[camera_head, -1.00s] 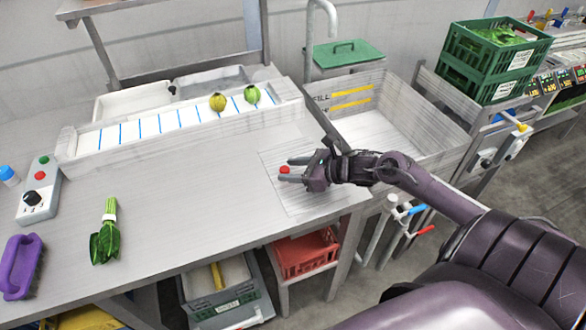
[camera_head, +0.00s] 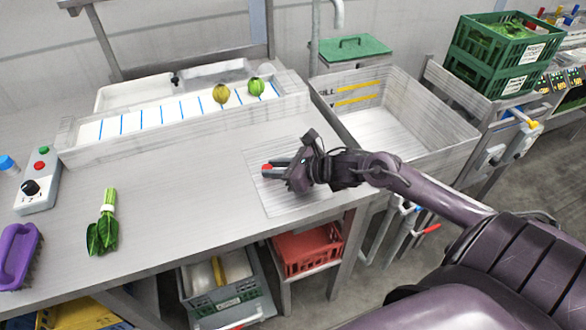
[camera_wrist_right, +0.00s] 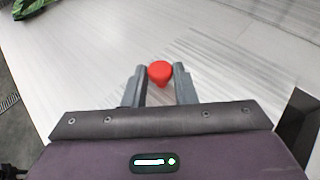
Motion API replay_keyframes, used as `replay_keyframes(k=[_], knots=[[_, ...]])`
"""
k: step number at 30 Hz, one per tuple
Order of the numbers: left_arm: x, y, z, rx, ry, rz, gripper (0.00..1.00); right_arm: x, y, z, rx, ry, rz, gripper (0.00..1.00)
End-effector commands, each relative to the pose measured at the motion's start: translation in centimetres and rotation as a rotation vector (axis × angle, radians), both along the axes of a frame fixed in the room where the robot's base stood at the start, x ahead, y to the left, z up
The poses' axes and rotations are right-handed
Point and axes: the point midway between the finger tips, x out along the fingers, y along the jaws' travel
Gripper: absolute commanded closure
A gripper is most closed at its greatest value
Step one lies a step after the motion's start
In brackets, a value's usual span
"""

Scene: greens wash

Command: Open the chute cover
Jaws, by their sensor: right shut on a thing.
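The chute cover (camera_head: 285,206) is a thin, pale rectangular panel lying flat on the steel table near its right end. Its red knob (camera_head: 265,168) stands near the panel's left side. My right gripper (camera_head: 270,170) is low over the panel, shut on the knob. In the right wrist view the red knob (camera_wrist_right: 159,72) sits between the two grey fingertips (camera_wrist_right: 160,80). The gripper and forearm hide part of the panel and the table to its right. I cannot see an opening beside the cover. My left gripper is not in view.
A white trough (camera_head: 160,124) with blue lines and two round vegetables runs behind the cover. A steel basin (camera_head: 390,130) stands to the right. Leafy greens (camera_head: 103,225), a purple brush (camera_head: 18,255) and a control box (camera_head: 38,190) lie left.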

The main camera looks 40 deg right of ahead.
Motion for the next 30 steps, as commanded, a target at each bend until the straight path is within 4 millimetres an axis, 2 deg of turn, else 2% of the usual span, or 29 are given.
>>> replay_keyframes(k=[1, 3, 9, 12, 18, 28, 29, 30], knots=[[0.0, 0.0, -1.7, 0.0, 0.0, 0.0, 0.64, 0.3, 1.5, -0.7, 0.0, -0.007, 0.008, 1.0], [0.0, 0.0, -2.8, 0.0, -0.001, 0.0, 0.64, 0.8, 3.1, -0.6, -0.001, -0.008, 0.007, 1.0], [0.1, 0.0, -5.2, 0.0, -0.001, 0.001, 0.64, 1.7, 6.8, -0.4, 0.0, -0.007, 0.005, 1.0], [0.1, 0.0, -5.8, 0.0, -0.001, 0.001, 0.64, 2.0, 8.0, -0.3, 0.0, -0.005, 0.003, 1.0], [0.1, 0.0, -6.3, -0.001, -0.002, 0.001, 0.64, 2.2, 9.1, -0.1, 0.0, 0.0, 0.001, 1.0], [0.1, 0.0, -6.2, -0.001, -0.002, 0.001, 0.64, 2.2, 9.2, 0.0, -0.001, 0.002, 0.001, 1.0], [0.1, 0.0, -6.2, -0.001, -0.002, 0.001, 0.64, 2.2, 9.2, -0.1, -0.001, 0.002, 0.0, 0.73], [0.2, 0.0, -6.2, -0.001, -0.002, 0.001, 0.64, 2.2, 9.2, -0.1, -0.001, 0.001, 0.0, 0.68]])
